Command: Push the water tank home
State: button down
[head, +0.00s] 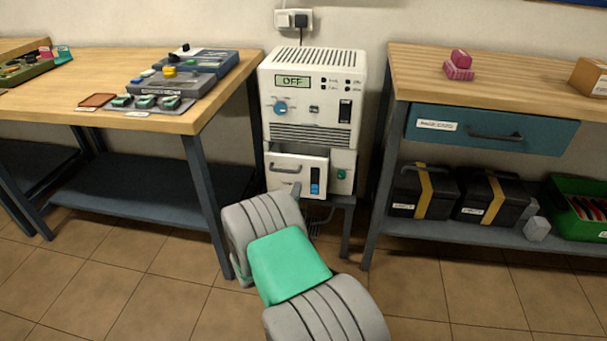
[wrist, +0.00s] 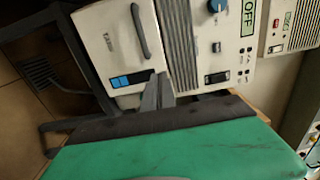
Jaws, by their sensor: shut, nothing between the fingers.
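The water tank (head: 290,166) is a white drawer-like box low in the left of a white machine (head: 311,95). It has a grey handle and a blue level window, and its front stands out from the machine's face. In the wrist view the tank (wrist: 104,42) appears turned on its side. My gripper (head: 297,188) is shut and empty at the tank's lower front. In the wrist view my gripper (wrist: 159,90) is beside the blue window, close to the tank's edge. I cannot tell whether it touches. My arm hides part of the machine's stand.
The machine's display reads OFF. A workbench (head: 130,62) with devices stands at left. Another bench (head: 540,65) with a blue drawer (head: 490,129) stands at right, black cases (head: 425,192) and a green crate (head: 577,207) on its shelf. Tiled floor is clear in front.

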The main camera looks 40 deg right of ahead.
aim_at(305, 162)
jog(key=x, duration=1.2)
jog(key=shift+b, duration=0.35)
